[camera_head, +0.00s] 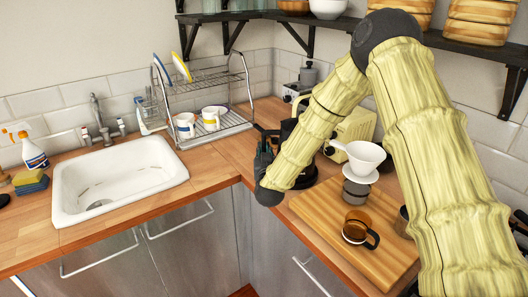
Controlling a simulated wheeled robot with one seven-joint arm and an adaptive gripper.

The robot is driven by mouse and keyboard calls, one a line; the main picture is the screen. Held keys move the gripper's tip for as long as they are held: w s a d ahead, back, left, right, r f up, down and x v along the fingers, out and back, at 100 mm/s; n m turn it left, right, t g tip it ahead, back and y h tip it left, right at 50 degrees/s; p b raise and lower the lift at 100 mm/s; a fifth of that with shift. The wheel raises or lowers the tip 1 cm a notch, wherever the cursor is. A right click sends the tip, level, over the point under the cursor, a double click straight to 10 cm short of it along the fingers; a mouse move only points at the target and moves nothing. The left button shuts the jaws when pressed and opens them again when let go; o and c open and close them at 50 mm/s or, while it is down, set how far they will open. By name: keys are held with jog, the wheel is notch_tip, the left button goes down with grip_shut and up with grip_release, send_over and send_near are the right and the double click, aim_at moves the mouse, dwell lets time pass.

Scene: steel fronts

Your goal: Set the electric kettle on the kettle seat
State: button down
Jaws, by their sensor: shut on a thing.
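My gripper (264,152) is dark and sits at the counter corner, at the left end of my arm. It is shut on the dark electric kettle (288,129), which shows only in part just right of the fingers and behind my arm. The exact grip is hidden. A black round base (308,179), which looks like the kettle seat, shows in part at the right edge of my arm. My arm covers the space between kettle and base, so I cannot tell whether they touch.
A wooden board (375,262) holds a brown glass mug (357,229), a grey canister (355,191) and a white dripper (362,159). A cream toaster (355,128) stands behind. A dish rack (205,105) and sink (118,180) are left. Counter left of my gripper is clear.

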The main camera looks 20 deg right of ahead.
jog(key=shift+f, duration=0.1)
jog(key=c, duration=1.4)
grip_release()
jog(key=shift+o, duration=0.2)
jog(key=shift+f, duration=0.1)
jog(key=shift+s, duration=0.15)
